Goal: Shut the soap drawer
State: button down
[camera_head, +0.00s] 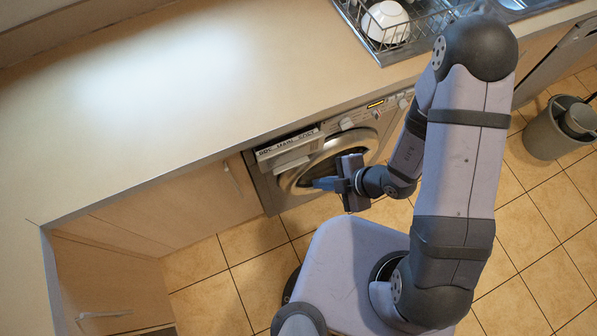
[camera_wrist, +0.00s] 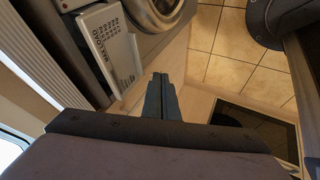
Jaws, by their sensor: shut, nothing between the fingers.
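The soap drawer (camera_head: 288,147) is a pale drawer with dark lettering on its top edge, at the upper left of the washing machine (camera_head: 270,192). It stands out from the machine's front, under the worktop edge. In the wrist view the soap drawer (camera_wrist: 108,48) shows at the upper left, with its lettered top and light front panel. My gripper (camera_head: 322,184) is shut and empty, in front of the round door, below and right of the drawer. In the wrist view my gripper (camera_wrist: 160,80) shows its fingers together, apart from the drawer.
The worktop (camera_head: 190,90) overhangs the machine's top. A wire dish rack (camera_head: 408,38) with a white bowl (camera_head: 386,21) stands on it. Wooden cupboards (camera_head: 180,205) are to the left. A grey bin (camera_head: 556,128) stands at the right on the tiled floor (camera_head: 225,300), which has free room.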

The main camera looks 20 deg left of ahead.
aim_at(291, 158)
jog(key=w+a+f+b, duration=0.3)
jog(key=a+f+b, duration=0.3)
jog(key=a+b, duration=0.2)
jog(key=shift+w+f, duration=0.2)
jog(key=shift+f, duration=0.2)
dwell(0.3)
jog(key=shift+w+a+r+p, duration=0.1)
jog(key=shift+w+a+p, duration=0.95)
jog(key=shift+w+a, duration=0.65)
